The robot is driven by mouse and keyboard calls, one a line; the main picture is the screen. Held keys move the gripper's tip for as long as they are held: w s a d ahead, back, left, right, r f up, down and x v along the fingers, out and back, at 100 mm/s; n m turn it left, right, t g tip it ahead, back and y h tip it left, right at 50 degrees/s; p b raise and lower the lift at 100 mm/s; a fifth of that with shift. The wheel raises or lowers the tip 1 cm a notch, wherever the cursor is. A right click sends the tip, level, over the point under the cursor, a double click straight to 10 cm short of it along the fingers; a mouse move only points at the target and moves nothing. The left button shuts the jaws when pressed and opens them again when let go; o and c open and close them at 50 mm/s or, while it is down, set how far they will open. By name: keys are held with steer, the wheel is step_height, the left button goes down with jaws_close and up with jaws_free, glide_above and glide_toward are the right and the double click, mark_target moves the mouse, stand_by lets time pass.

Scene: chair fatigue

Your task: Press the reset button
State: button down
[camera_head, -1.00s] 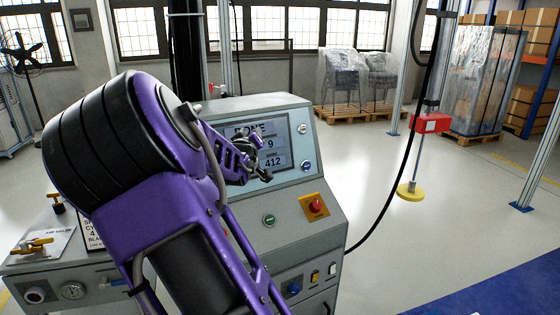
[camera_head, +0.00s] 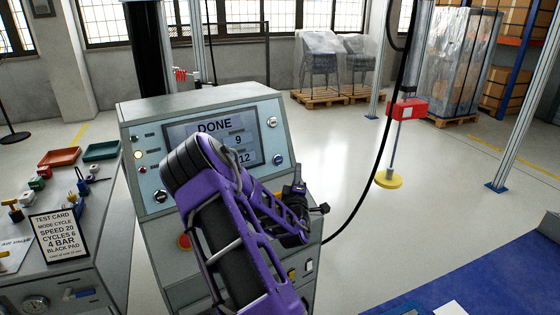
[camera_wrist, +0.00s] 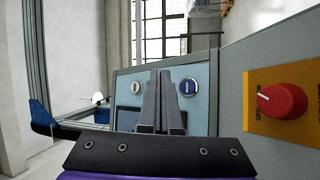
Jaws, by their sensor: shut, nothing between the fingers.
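The grey console (camera_head: 145,125) stands in the middle of the head view. Its screen (camera_head: 212,128) shows DONE, a 9 and a partly hidden number. At the screen's right are a pale round control (camera_head: 272,122) and a blue one (camera_head: 278,159). In the wrist view these are the pale (camera_wrist: 137,87) and blue (camera_wrist: 188,87) controls. I cannot read which is the reset button. My gripper (camera_head: 299,178) is at the console's right side, shut and empty. In the wrist view its fingertips (camera_wrist: 163,74) appear between the two controls, nearer the blue one; contact cannot be told.
A red knob on a yellow plate (camera_wrist: 283,101) is at the right of the wrist view. A side bench with a test card (camera_head: 58,235) and small parts is at left. A hanging post with red box (camera_head: 407,109) and yellow pad (camera_head: 388,180) stands at right.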

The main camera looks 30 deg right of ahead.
steer(key=b, duration=0.3)
glide_toward(281, 157)
steer(key=shift+s+d+r+x, duration=0.1)
steer(key=shift+x, duration=0.75)
steer(key=shift+s+d+r+x, duration=0.1)
steer(key=shift+s+d+x, duration=0.05)
steer(key=shift+x, duration=0.7)
steer(key=shift+s+d+r+x, duration=0.1)
steer(key=shift+x, duration=0.75)
steer(key=shift+f, duration=0.1)
steer(key=shift+w+b, duration=0.35)
steer(key=shift+b, duration=0.35)
steer(key=shift+w+f+b, duration=0.15)
steer(key=shift+w+b, duration=0.25)
steer(key=shift+b, duration=0.1)
stand_by(0.5)
steer(key=shift+s+r, duration=0.25)
steer(key=shift+s, duration=0.5)
